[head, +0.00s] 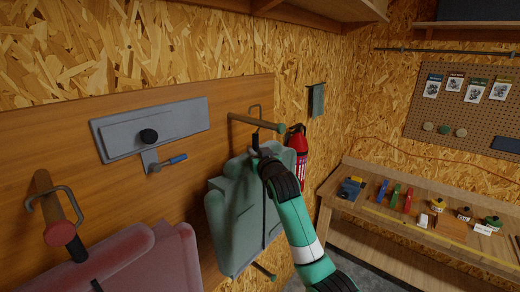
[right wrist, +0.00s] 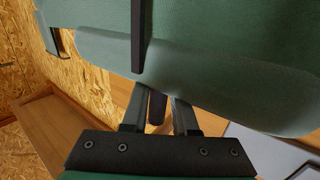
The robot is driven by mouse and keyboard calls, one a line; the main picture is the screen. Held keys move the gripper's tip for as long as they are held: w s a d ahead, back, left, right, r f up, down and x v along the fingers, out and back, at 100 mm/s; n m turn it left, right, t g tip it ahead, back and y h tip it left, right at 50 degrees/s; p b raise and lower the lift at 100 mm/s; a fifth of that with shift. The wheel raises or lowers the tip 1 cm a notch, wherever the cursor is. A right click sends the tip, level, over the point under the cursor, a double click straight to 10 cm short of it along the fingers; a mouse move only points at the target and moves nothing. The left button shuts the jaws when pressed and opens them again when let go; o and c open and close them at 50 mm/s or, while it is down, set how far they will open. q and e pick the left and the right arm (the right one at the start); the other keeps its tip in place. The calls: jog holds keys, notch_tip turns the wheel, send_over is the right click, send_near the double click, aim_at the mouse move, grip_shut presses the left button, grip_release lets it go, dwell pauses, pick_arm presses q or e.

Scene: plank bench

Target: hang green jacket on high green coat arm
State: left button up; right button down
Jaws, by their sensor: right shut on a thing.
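The green jacket (head: 232,220) hangs from a dark hanger in front of the wooden wall panel. The high green coat arm (head: 254,122) is a wooden peg with a green tip. My right gripper (head: 262,152) is just below the peg, shut on the hanger's neck, which shows as a dark stem between the fingers in the right wrist view (right wrist: 157,105). The jacket also fills the top of that view (right wrist: 220,70). My left gripper is not in view.
A red jacket (head: 150,260) hangs at the lower left below a red-tipped peg (head: 60,228). A lower green-tipped peg (head: 265,271) shows below the green jacket. A fire extinguisher (head: 297,150) is just right of it. A workbench (head: 400,222) with small items stands right.

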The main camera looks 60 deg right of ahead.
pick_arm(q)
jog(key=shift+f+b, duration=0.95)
pick_arm(e)
jog(key=shift+f, duration=1.35)
